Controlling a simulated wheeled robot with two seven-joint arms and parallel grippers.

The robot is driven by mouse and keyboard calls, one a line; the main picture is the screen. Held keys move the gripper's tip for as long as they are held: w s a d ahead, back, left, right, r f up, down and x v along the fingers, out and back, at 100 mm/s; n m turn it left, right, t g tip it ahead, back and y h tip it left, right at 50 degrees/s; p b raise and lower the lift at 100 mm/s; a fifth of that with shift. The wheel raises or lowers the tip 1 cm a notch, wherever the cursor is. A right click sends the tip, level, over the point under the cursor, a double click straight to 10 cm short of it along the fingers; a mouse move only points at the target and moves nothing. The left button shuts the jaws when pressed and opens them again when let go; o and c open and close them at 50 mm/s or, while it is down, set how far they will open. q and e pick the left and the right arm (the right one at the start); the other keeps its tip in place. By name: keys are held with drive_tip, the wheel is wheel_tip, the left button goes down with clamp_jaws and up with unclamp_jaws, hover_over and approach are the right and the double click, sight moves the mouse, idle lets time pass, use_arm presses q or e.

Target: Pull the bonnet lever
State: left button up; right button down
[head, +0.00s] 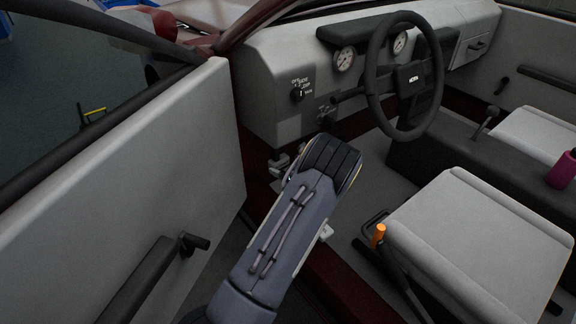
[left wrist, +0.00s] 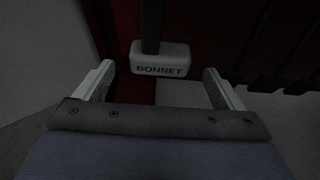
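The bonnet lever (left wrist: 160,58) shows in the left wrist view as a pale block marked BONNET at the end of a dark stem. My left gripper (left wrist: 158,76) is open, with one pale finger to each side. The lever handle lies in line with the gap, close to the fingertips. I see no finger touching it, but its exact depth is unclear. In the head view my left arm reaches into the footwell below the dashboard (head: 262,75), and its wrist hides much of the area. I cannot clearly make out the lever there. My right gripper is not in view.
The open door (head: 130,165) with its handle (head: 190,243) stands left of my arm. The steering wheel (head: 374,92) is above right of my wrist. A pale seat (head: 480,235) and an orange-tipped lever (head: 379,236) are to the right. A dark red sill runs below.

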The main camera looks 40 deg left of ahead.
use_arm(q)
drive_tip(key=p+v, duration=0.1)
drive_tip(key=v, duration=0.6)
drive_tip(key=shift+d+r+p, duration=0.15)
drive_tip(key=shift+d+p, duration=0.2)
drive_tip(key=shift+s, duration=0.15)
